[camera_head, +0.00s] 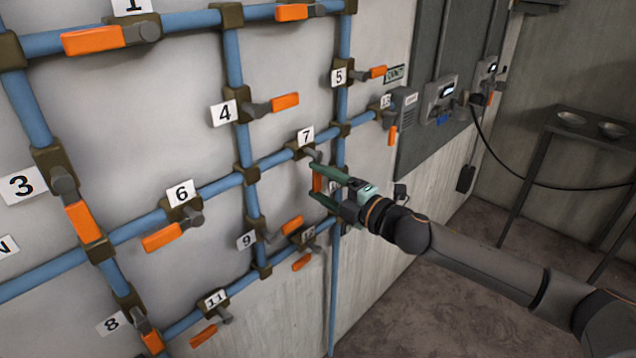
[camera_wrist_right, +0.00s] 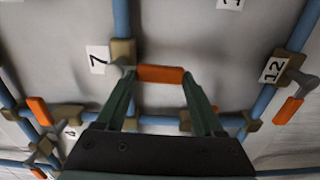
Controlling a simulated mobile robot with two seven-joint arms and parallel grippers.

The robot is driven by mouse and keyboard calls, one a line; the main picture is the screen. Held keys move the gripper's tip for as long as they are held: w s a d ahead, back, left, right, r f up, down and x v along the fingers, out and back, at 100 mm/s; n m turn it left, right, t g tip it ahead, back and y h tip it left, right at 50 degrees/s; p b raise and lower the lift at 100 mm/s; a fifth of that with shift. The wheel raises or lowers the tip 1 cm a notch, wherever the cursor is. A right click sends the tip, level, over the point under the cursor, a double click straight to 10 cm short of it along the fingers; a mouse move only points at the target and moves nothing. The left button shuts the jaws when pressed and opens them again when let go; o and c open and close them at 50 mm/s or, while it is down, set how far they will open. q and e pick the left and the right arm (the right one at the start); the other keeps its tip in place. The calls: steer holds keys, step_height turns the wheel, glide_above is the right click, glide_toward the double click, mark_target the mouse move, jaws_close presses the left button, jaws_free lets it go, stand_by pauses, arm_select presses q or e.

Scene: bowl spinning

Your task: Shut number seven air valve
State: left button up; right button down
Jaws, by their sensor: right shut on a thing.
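The number seven valve is on a blue pipe, with its "7" tag (camera_head: 306,136) just above its brown fitting. Its orange handle (camera_head: 318,180) points downward, roughly crosswise to that pipe. My right gripper (camera_head: 314,181) has one green finger above the handle and one below it. In the right wrist view the orange handle (camera_wrist_right: 160,73) lies lengthwise between the two fingertips (camera_wrist_right: 159,77), and the gripper is shut on it. The "7" tag (camera_wrist_right: 98,59) is beside it on the left. My left gripper is not in view.
Valve 5 (camera_head: 377,72) is above, valve 4 (camera_head: 285,102) up left, valve 6 (camera_head: 162,237) left, and valve 9 (camera_head: 292,225) below left. Valve 12's tag (camera_wrist_right: 273,69) is to the right in the wrist view. A black cable (camera_head: 520,178) hangs at right.

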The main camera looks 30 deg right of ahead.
steer(key=shift+d+n, duration=0.15)
steer(key=shift+n, duration=0.15)
jaws_free()
stand_by(0.4)
steer(key=shift+s+d+f, duration=0.15)
steer(key=shift+s, duration=0.15)
steer(key=b+v, duration=0.2)
steer(key=v, duration=0.9)
steer(key=shift+s+b, duration=0.35)
steer(key=shift+s, duration=0.05)
